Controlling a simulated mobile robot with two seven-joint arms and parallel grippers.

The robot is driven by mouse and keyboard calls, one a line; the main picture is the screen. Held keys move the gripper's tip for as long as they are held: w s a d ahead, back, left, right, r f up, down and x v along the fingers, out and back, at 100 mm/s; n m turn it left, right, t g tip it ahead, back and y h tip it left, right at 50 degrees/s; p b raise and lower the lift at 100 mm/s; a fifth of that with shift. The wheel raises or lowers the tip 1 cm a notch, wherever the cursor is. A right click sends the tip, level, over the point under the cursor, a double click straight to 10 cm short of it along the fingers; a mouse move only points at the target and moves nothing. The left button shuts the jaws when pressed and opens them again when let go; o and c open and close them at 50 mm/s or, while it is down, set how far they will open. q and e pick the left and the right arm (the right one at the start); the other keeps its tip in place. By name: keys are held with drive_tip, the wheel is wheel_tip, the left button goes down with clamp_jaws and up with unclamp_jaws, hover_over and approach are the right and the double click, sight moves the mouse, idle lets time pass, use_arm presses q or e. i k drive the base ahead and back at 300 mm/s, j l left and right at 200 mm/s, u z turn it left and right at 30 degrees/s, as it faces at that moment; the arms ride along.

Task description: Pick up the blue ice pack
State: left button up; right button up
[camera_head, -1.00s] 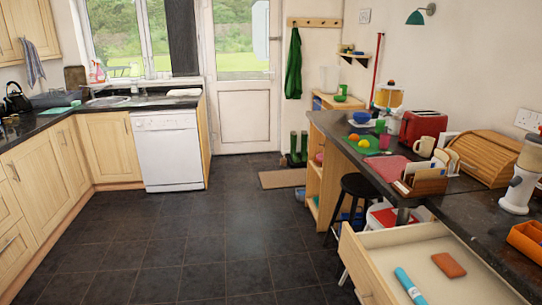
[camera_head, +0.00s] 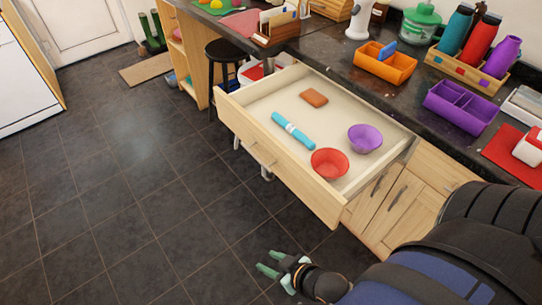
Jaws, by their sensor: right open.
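A small blue block (camera_head: 388,50), which looks like the blue ice pack, sits tilted in the orange divided bin (camera_head: 384,69) on the dark counter. Its lower part is hidden by the bin. My right gripper (camera_head: 268,261) has pale green fingers. It is open and empty over the dark floor, in front of the open drawer and well away from the block. My left gripper is out of view.
The open drawer (camera_head: 244,128) juts out below the counter and holds a teal cylinder (camera_head: 293,130), a red bowl (camera_head: 329,163), a purple bowl (camera_head: 365,138) and a brown block (camera_head: 314,98). A purple bin (camera_head: 461,107) and a bottle rack (camera_head: 467,72) stand to the right.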

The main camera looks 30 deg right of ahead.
sight(387, 52)
drive_tip(key=z, duration=1.85)
